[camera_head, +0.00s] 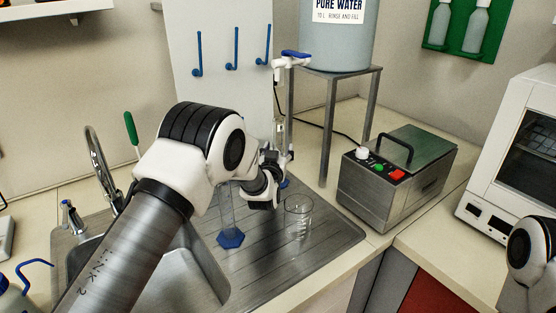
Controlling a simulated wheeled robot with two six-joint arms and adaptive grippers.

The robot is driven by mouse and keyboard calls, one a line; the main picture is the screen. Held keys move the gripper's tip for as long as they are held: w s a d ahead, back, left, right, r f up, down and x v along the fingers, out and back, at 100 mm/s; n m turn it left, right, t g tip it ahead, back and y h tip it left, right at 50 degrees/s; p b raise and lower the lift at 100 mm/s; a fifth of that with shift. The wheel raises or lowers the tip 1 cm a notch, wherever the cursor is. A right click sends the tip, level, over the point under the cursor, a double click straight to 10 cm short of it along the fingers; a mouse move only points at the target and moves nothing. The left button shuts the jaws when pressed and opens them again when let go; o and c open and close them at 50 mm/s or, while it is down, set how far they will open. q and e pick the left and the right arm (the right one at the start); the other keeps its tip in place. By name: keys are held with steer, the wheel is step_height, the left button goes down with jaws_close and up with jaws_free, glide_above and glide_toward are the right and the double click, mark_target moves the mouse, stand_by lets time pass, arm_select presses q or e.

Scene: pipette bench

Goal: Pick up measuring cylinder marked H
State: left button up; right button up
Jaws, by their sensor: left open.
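A clear measuring cylinder with a blue six-sided base (230,239) stands on the steel drainboard, its upper part hidden behind my left arm. A second slim clear cylinder (280,130) stands farther back beneath the white tap of the water tank, partly behind my left gripper, with a bit of blue at its foot. I cannot read an H on either one. My left gripper (280,160) is open beside the lower part of the rear cylinder; its fingertips are partly hidden by my wrist. My right gripper is out of view; only part of my right arm shows at the right edge.
A glass beaker (298,218) stands on the drainboard (335,235) just right of my left wrist. The metal tank stand (329,130) rises behind. A steel heating bath (395,185) and a white oven (515,145) stand right. The sink and faucet (98,160) are left.

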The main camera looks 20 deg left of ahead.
arm_select(q)
steer(key=shift+s+r, duration=0.15)
steer(key=shift+d, duration=0.1)
jaws_close()
steer(key=shift+r, duration=0.1)
